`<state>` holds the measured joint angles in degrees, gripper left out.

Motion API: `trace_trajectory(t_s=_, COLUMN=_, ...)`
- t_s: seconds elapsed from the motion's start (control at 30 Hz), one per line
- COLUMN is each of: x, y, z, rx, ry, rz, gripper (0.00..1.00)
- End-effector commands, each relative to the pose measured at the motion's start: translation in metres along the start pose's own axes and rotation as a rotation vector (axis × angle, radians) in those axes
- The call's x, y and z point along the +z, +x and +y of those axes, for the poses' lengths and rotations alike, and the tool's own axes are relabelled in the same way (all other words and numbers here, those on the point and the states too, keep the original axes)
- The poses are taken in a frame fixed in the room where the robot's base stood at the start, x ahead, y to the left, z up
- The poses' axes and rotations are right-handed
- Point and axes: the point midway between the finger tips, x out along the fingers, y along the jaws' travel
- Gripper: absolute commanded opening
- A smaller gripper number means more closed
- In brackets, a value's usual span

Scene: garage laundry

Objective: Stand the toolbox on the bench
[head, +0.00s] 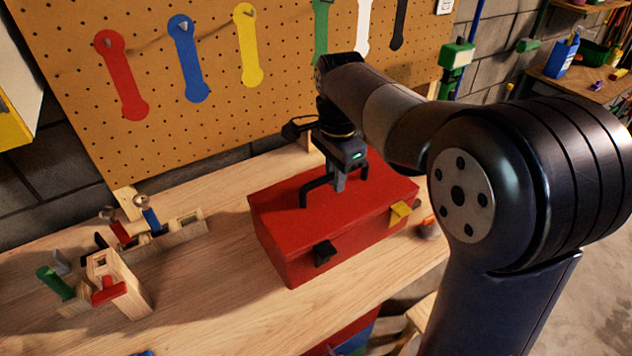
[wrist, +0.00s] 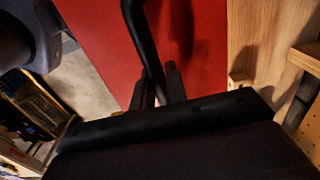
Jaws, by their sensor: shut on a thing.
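The red toolbox (head: 290,240) stands upright on the wooden bench (head: 200,290), with a black latch and a yellow latch on its front face. A black handle (head: 304,192) arches over its lid. My gripper (head: 339,184) is above the lid, shut on the handle. In the wrist view the red lid (wrist: 105,45) fills the middle, and the dark handle (wrist: 143,40) runs down to my gripper fingers (wrist: 160,88). The underside of the toolbox is hidden, and it looks to be on or very close to the bench top.
Wooden blocks and small tools (head: 120,285) lie on the bench at left. A pegboard (head: 180,130) with coloured wrench shapes rises behind. A small orange and grey item (head: 429,229) is right of the toolbox. Bare bench lies between the blocks and the toolbox.

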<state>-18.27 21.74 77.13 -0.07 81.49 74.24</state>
Motion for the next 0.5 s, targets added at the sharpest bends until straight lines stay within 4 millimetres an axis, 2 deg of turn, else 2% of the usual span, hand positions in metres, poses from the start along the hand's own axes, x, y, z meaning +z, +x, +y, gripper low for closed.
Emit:
trace_trajectory(t_s=0.1, x=0.000, y=0.015, z=0.000, rx=-0.003, ry=0.000, rz=0.001, gripper=0.00)
trace_trajectory(t_s=0.33, x=0.000, y=0.032, z=-0.001, rx=-0.003, ry=0.000, rz=0.001, gripper=0.00)
trace_trajectory(t_s=0.5, x=0.000, y=0.053, z=-0.001, rx=-0.002, ry=0.000, rz=0.001, gripper=0.00)
